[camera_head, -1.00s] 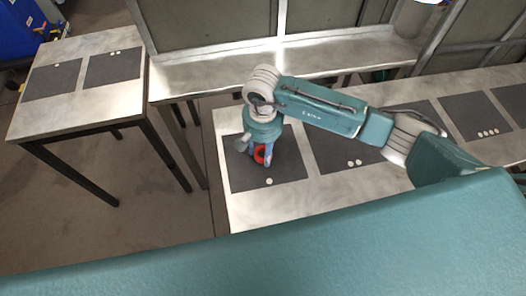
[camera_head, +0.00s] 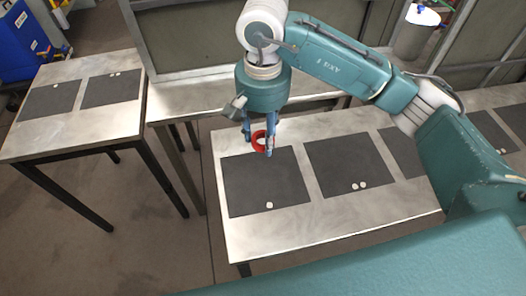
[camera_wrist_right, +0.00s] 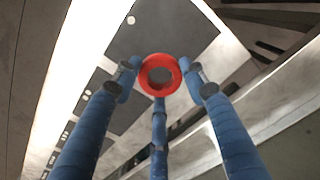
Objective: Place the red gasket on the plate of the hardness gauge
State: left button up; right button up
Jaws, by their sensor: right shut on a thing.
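The red gasket (camera_head: 259,140) is a ring held between the blue fingers of my right gripper (camera_head: 260,138). In the right wrist view the gasket (camera_wrist_right: 160,74) sits at the fingertips, with the fingers of the right gripper (camera_wrist_right: 159,82) closed around it and its hole facing the camera. In the head view it is held above the table, over the far part of the leftmost dark mat. No hardness gauge or plate can be made out in these frames. My left gripper is not in view.
The metal table (camera_head: 300,229) carries several dark mats, including the leftmost mat (camera_head: 250,190) with one white dot and the mat (camera_head: 350,165) with two dots. A separate table (camera_head: 70,130) with two mats stands at the left. A gap of floor separates the tables.

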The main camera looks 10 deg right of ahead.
aim_at(263, 138)
jog(key=shift+r, duration=1.5)
jog(key=shift+o, duration=0.2)
jog(key=s+d+f+n, duration=0.2)
jog(key=s+d+n, duration=0.2)
jog(key=s+d, duration=0.5)
jog(key=shift+s+f, duration=0.15)
jog(key=shift+f, duration=0.2)
jog(key=shift+s+d+n, duration=0.2)
jog(key=shift+s+n, duration=0.1)
jog(key=shift+s, duration=0.1)
